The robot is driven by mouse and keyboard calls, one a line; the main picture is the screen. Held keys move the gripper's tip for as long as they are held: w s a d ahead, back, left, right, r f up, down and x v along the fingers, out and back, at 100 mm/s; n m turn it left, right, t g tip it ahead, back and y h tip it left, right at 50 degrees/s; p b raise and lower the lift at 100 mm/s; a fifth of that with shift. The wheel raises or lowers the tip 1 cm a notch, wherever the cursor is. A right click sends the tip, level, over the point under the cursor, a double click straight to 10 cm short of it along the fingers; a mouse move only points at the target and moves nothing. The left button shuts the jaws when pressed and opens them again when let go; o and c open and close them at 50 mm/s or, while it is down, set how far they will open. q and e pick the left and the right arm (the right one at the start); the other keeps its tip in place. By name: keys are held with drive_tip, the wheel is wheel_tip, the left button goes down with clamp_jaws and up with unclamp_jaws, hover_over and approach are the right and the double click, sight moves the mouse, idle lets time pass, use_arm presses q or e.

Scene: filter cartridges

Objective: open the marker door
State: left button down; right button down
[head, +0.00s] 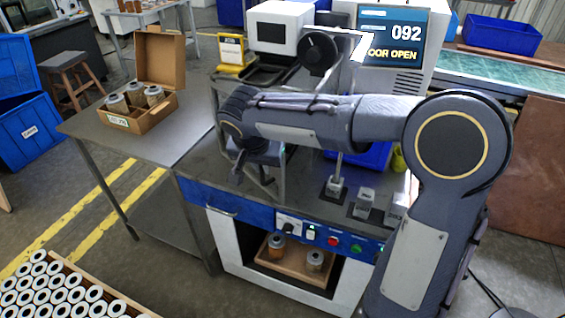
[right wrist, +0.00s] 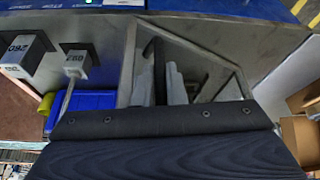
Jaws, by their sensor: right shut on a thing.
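My right arm reaches across the bench from the right, and my right gripper (head: 238,172) is at the bench's left part. In the right wrist view the right gripper (right wrist: 161,84) is shut on a dark bar (right wrist: 155,48), which looks like the door handle. A thin grey angled frame (right wrist: 205,47), apparently the marker door, stands beside the fingers. My arm hides much of the door in the head view. My left gripper is not in view.
Several small grey blocks (head: 365,200) on dark bases stand on the bench right of the gripper. A blue bin (right wrist: 88,105) is close by. A cardboard box (head: 138,118) with cartridges stands on the left table. Buttons line the blue front panel (head: 345,240).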

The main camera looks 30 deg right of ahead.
drive_tip(key=w+a+m+g+h+p, duration=0.1)
drive_tip(key=w+a+m+g+p, duration=0.15)
drive_tip(key=a+m, duration=0.7)
drive_tip(key=w+a+m+p, duration=0.1)
drive_tip(key=w+a+p, duration=0.3)
drive_tip(key=a+p, duration=0.4)
drive_tip(key=w+a+g+p, duration=0.1)
drive_tip(key=w+a+p, duration=0.4)
drive_tip(key=a+p, duration=0.3)
drive_tip(key=shift+w+a+m+h+p, duration=0.2)
drive_tip(key=shift+m+h+p, duration=0.15)
drive_tip(key=shift+p, duration=0.35)
drive_tip(key=shift+g, duration=0.25)
drive_tip(key=c, duration=1.5)
unclamp_jaws()
drive_tip(key=shift+d, duration=0.1)
